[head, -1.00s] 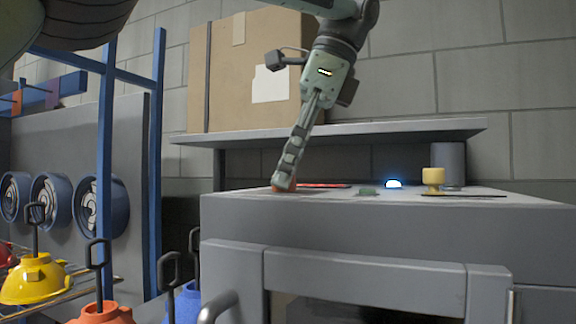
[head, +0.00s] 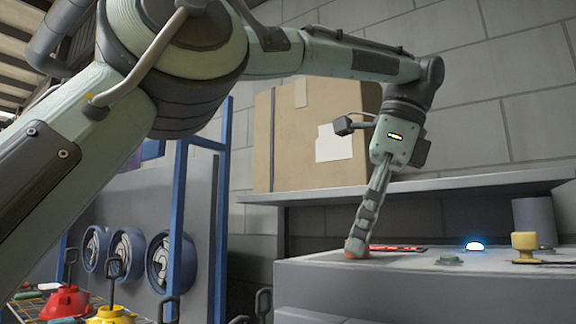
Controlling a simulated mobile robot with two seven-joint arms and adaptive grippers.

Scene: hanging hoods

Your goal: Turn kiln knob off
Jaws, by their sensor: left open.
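The kiln (head: 400,290) is a grey block with a flat top on the right. My left gripper (head: 357,242) points down at the kiln top, its fingers seen edge-on. It is open, with its tips at a small orange knob (head: 356,253) that they partly hide. I cannot tell whether they touch it. A yellow knob-like piece (head: 525,243) stands further right on a dark plate. A green button (head: 449,260) and a lit blue-white lamp (head: 475,246) lie between them. My right gripper is not in view.
A red panel (head: 398,248) lies behind the gripper. A shelf (head: 450,184) with a cardboard box (head: 285,140) overhangs the kiln's back. A grey cylinder (head: 535,220) stands at the right. A blue rack post (head: 180,210) and red (head: 66,302) and yellow (head: 110,315) hoods are at left.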

